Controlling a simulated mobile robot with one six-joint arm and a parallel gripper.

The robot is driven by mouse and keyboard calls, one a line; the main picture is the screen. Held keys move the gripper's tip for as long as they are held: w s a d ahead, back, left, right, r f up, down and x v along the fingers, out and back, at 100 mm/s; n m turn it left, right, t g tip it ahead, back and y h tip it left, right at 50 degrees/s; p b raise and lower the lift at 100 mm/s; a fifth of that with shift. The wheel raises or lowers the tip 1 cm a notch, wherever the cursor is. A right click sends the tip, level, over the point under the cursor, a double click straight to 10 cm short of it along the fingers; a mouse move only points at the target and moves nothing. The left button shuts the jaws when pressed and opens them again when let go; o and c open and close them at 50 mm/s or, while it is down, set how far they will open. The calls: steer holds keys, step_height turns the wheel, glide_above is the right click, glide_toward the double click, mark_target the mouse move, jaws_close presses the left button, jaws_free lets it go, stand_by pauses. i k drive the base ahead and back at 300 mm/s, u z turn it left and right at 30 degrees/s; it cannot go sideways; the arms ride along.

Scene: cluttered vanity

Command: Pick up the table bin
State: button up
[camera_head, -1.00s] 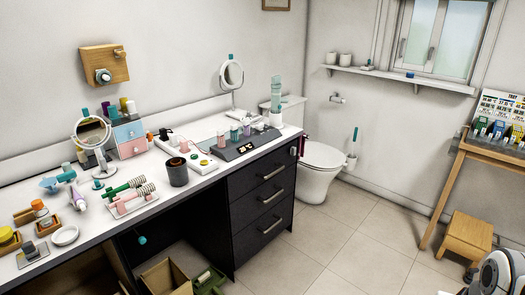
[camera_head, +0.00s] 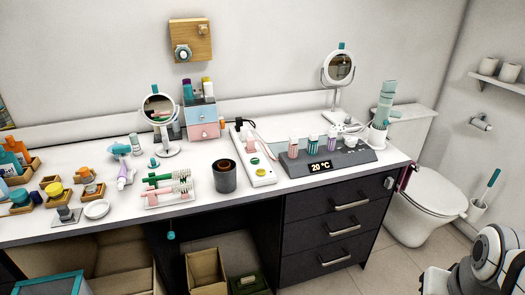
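The table bin looks to be the small dark grey cylinder (camera_head: 224,177) with an open top and a brownish inside. It stands upright on the white vanity top (camera_head: 200,207), near the front edge and about the middle of the view. Nothing is touching it that I can see. Part of my own arm shows at the lower right corner, well away from the bin. My gripper's fingers are not in view.
A white power strip (camera_head: 256,166) lies right of the bin. A tray with toothbrushes (camera_head: 168,193) lies left, and a round mirror (camera_head: 158,108) stands behind left. A grey panel reading 20 °C (camera_head: 325,160) holds several bottles. Open boxes (camera_head: 206,268) sit below the counter.

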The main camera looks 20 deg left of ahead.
mark_target(225, 183)
steer(key=u, duration=0.6)
steer(key=i, duration=0.75)
steer(key=u, duration=0.35)
steer(key=k, duration=0.9)
steer(key=u, duration=0.15)
steer(key=i, duration=0.9)
steer(key=z, duration=0.1)
